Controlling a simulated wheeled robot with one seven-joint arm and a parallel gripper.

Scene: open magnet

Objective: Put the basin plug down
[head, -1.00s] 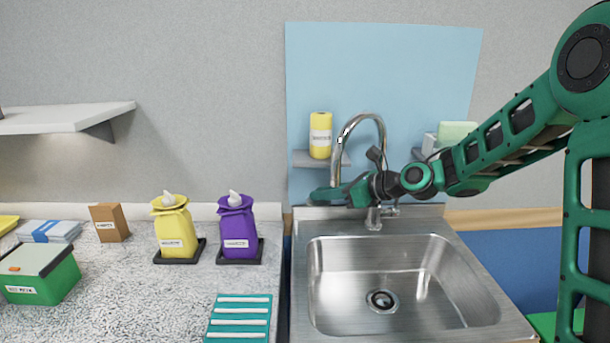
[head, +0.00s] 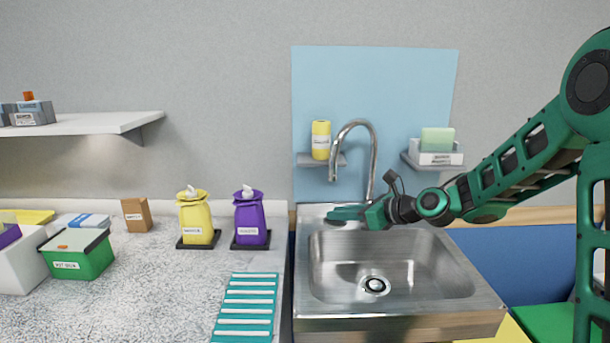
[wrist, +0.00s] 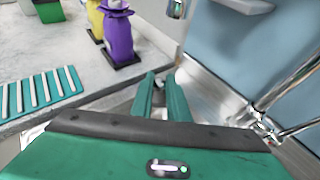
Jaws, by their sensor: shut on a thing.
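My gripper (head: 340,213) is over the back left part of the steel sink, left of the tap, in the head view. In the wrist view its two green fingers (wrist: 161,92) are close together and shut on a small dark thing between them, the basin plug, which is mostly hidden. The plug cannot be made out in the head view. The sink basin (head: 415,270) looks empty, with its round drain (head: 375,286) open to view. Whether the plug touches the sink's rim, I cannot tell.
The curved tap (head: 373,150) stands close to my gripper. Left of the sink, the counter (head: 150,300) bears a teal ribbed mat (head: 246,308), a purple bag (head: 250,222), a yellow bag (head: 196,222) and a green box (head: 80,262). Small shelves hold a yellow roll (head: 320,140) and a sponge (head: 437,140).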

